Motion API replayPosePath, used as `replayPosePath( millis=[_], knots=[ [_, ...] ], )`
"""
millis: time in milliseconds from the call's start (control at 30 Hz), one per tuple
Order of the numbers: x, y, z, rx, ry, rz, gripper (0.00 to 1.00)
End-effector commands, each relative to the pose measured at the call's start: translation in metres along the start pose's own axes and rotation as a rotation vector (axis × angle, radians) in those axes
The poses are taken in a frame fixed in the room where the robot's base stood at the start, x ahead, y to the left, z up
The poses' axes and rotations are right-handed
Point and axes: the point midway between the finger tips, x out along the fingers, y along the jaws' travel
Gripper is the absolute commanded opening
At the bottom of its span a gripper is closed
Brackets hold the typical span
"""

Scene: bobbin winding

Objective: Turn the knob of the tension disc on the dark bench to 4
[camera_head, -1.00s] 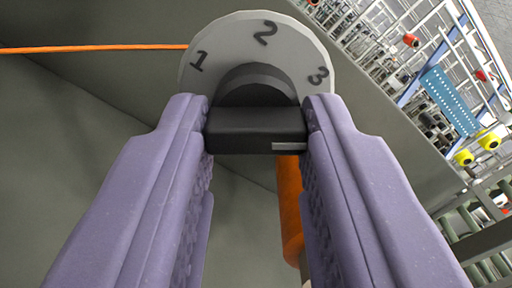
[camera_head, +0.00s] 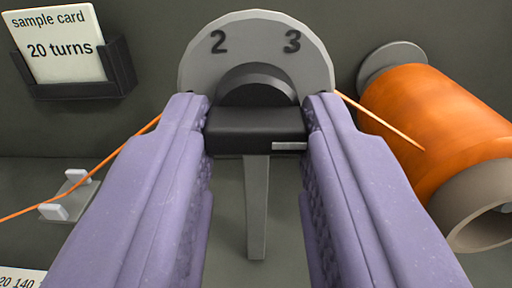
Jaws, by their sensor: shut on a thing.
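The tension disc (camera_head: 258,38) is a pale grey dial with dark figures, at the top middle. A 2 shows at its upper left and a 3 at its upper right; no 1 or 4 is visible. Its black knob (camera_head: 255,122) is in front of the dial's lower part, with a short light mark at the right end of its near face. My gripper (camera_head: 256,128) has its two purple fingers shut on the knob, one on each side. The fingers hide the dial's lower sides.
A large orange bobbin (camera_head: 425,115) lies close to the right finger. An orange thread (camera_head: 110,155) passes a small guide (camera_head: 68,197) at the left. A sample card (camera_head: 58,48) reading 20 turns sits in a dark holder. A grey post (camera_head: 256,205) stands below the knob.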

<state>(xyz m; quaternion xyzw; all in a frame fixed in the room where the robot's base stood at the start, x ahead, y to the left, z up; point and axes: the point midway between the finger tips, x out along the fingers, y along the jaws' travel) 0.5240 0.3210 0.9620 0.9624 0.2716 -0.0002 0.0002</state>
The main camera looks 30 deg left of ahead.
Motion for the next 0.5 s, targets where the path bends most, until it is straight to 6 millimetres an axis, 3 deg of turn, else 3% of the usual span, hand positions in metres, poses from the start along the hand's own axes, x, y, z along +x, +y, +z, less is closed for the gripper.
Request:
replayPosePath(
  millis=[467,500],
  knots=[
    [0.0001,0.0,0.0,0.017,0.0,0.0,0.01],
    [0.0001,0.0,0.0,0.017,0.0,0.0,0.34]
  ],
)
